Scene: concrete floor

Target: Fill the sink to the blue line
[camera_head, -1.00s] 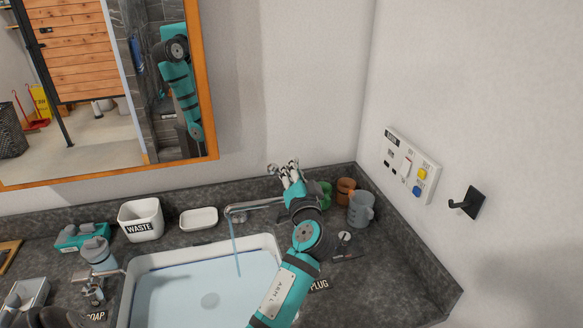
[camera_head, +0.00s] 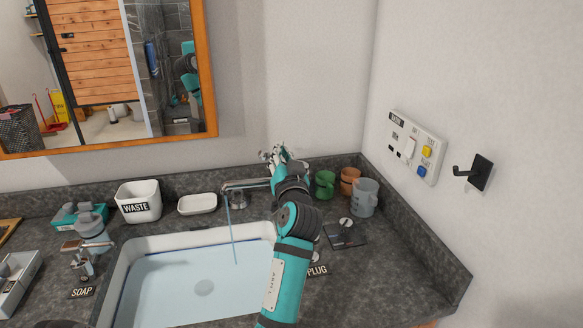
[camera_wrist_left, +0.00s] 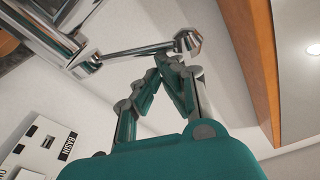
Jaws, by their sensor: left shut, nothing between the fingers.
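The white sink (camera_head: 128,250) holds pale blue water (camera_head: 200,275). A thin blue line shows along its left inner wall, close to the water surface; the exact gap is unclear. A thin stream (camera_head: 232,235) runs from the chrome faucet (camera_head: 245,185) into the water. My left gripper (camera_head: 272,155) is above and behind the faucet, and my arm hides part of the faucet's right side. In the left wrist view the gripper (camera_wrist_left: 167,65) is shut and empty, with its fingertips close to the chrome lever (camera_wrist_left: 140,48); contact cannot be told.
Green, brown and grey mugs (camera_head: 364,197) stand right of my arm. A PLUG label (camera_head: 317,270) lies on the counter beside the sink. A wall panel (camera_head: 415,147) has yellow and blue buttons. A WASTE bin (camera_head: 138,202), soap dish (camera_head: 197,204) and soap dispenser (camera_head: 92,235) stand behind and left.

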